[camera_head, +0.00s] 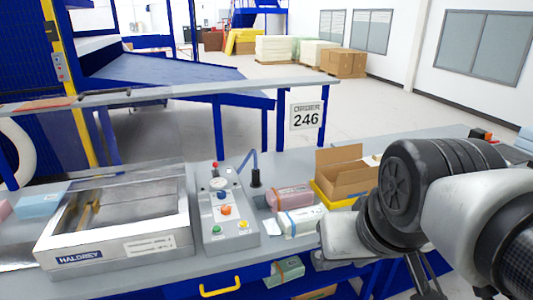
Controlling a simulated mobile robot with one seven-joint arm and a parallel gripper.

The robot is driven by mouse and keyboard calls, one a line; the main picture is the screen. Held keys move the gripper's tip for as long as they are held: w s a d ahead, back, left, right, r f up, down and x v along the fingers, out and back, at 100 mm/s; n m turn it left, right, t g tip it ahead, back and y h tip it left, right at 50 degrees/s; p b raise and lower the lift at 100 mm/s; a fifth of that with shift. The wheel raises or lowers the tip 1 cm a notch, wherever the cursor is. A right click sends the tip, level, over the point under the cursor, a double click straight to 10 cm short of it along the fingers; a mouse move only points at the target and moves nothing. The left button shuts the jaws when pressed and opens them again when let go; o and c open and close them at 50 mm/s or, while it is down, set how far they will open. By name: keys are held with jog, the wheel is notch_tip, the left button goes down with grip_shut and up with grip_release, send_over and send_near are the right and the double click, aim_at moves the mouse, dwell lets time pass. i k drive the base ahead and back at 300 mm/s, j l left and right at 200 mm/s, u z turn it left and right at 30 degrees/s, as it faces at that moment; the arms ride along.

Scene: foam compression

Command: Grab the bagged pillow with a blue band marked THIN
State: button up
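A white bagged pillow (308,219) with a blue band near its left end lies on the grey worktop, right of the control panel. Any marking on the band is too small to read. A pink bagged pillow (290,197) lies just behind it. A green bagged pillow (285,272) shows below the worktop edge. My gripper (425,283) hangs at the lower right, apart from the white pillow and to its right. Its dark fingers are partly cut off by the frame's bottom edge, so I cannot tell whether they are open.
A metal HALDREY press (115,220) stands at the left, beside a control panel (228,222) with coloured buttons. An open cardboard box (345,170) in a yellow tray stands behind the pillows. An ORDER 246 sign (306,116) hangs at the back. My arm covers the right side.

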aim_at(292, 224)
jog(key=i+l+u, duration=0.7)
jog(key=l, duration=0.2)
jog(key=i+l+z, duration=0.2)
jog(key=i, duration=0.15)
